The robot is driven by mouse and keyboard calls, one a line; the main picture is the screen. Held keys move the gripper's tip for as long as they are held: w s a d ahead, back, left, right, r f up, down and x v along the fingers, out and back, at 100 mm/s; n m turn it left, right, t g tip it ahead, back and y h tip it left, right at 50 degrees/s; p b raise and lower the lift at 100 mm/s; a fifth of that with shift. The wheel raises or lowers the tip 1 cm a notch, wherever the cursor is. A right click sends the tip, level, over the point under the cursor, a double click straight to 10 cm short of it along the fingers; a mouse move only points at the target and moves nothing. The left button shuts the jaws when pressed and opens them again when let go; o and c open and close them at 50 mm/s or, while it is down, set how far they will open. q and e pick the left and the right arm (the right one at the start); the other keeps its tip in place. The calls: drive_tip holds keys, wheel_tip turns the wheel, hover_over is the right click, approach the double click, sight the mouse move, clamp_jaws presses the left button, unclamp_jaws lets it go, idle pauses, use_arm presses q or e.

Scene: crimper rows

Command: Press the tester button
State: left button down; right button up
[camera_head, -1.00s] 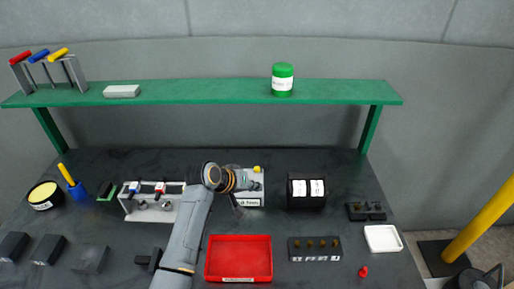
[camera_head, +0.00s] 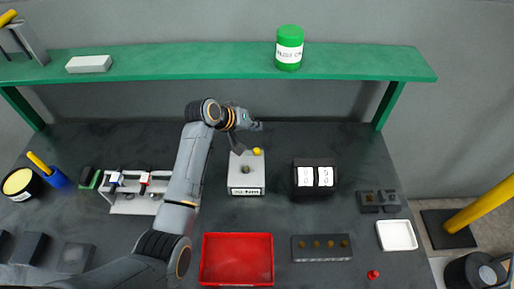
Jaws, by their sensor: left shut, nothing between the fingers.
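The tester is a light grey box (camera_head: 246,182) with a label on its front, standing on the dark worktop. A yellow round part (camera_head: 257,151) sits at its back right edge, and a small dark round part (camera_head: 245,169) sits on its top. I cannot tell for sure which of the two is the button. My left gripper (camera_head: 258,126) is shut and empty. It points right and appears above and behind the tester in the picture, apart from the dark round part. My right gripper is not in view.
A red tray (camera_head: 237,283) lies in front of the tester. A black box with two white panels (camera_head: 315,162) stands to its right, and a white rack (camera_head: 135,204) to its left. A green shelf (camera_head: 190,66) spans the back.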

use_arm(q)
drive_tip(key=b, duration=0.8)
hover_over(255, 151)
wheel_tip(255, 151, down, 8)
drive_tip(key=shift+f, duration=0.1)
drive_tip(key=shift+s+f, duration=0.1)
drive_tip(key=shift+f, duration=0.35)
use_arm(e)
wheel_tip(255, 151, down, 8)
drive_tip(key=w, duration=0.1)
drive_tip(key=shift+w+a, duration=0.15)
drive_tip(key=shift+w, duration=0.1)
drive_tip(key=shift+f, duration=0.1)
use_arm(q)
drive_tip(key=shift+f, duration=0.4)
